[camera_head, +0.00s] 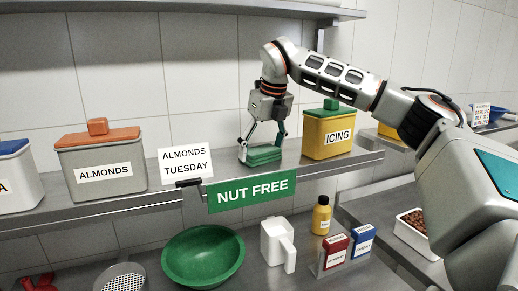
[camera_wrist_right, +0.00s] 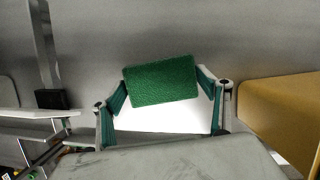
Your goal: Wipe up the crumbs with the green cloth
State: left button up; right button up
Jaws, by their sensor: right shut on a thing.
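The green cloth (camera_head: 264,157) is a folded, textured pad at the steel shelf (camera_head: 325,165), right of the middle. My right gripper (camera_head: 262,146) points down from above and is shut on it. I cannot tell whether the cloth touches the shelf or is just above it. In the right wrist view the cloth (camera_wrist_right: 160,80) sits between the two green-padded fingers of my right gripper (camera_wrist_right: 162,92), with a bright white patch (camera_wrist_right: 165,118) beside it. I see no crumbs I can make out in either view. My left gripper is out of view.
A yellow ICING bin (camera_head: 327,138) stands close right of the cloth. A card reading ALMONDS TUESDAY (camera_head: 185,162) and a grey ALMONDS bin (camera_head: 103,170) stand left. A NUT FREE sign (camera_head: 251,191) hangs on the shelf's front edge. A green bowl (camera_head: 204,256) and white scoop (camera_head: 278,243) are below.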

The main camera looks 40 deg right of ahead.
aim_at(265, 165)
jog(key=shift+s+a, duration=0.25)
jog(key=shift+s, duration=0.75)
jog(key=shift+s+a, duration=0.25)
jog(key=shift+s, duration=0.7)
jog(key=shift+r+p, duration=0.1)
jog(key=shift+p, duration=0.5)
jog(key=shift+w+d+p, duration=0.2)
jog(key=shift+w+p, duration=0.35)
jog(key=shift+w, duration=0.3)
jog(key=shift+w+d+f, duration=0.1)
jog(key=shift+w+d, duration=0.1)
jog(key=shift+w, duration=0.6)
jog(key=shift+w+d+f, duration=0.1)
jog(key=shift+w+d, duration=0.1)
jog(key=shift+w, duration=0.6)
jog(key=shift+w+d+f, duration=0.1)
jog(key=shift+w+d, duration=0.1)
jog(key=shift+w, duration=0.6)
jog(key=shift+w+d+r, duration=0.1)
jog(key=shift+w+d, duration=0.1)
jog(key=shift+w, duration=0.65)
jog(key=shift+w+d, duration=0.2)
jog(key=shift+w, duration=0.6)
jog(key=shift+r, duration=3.1)
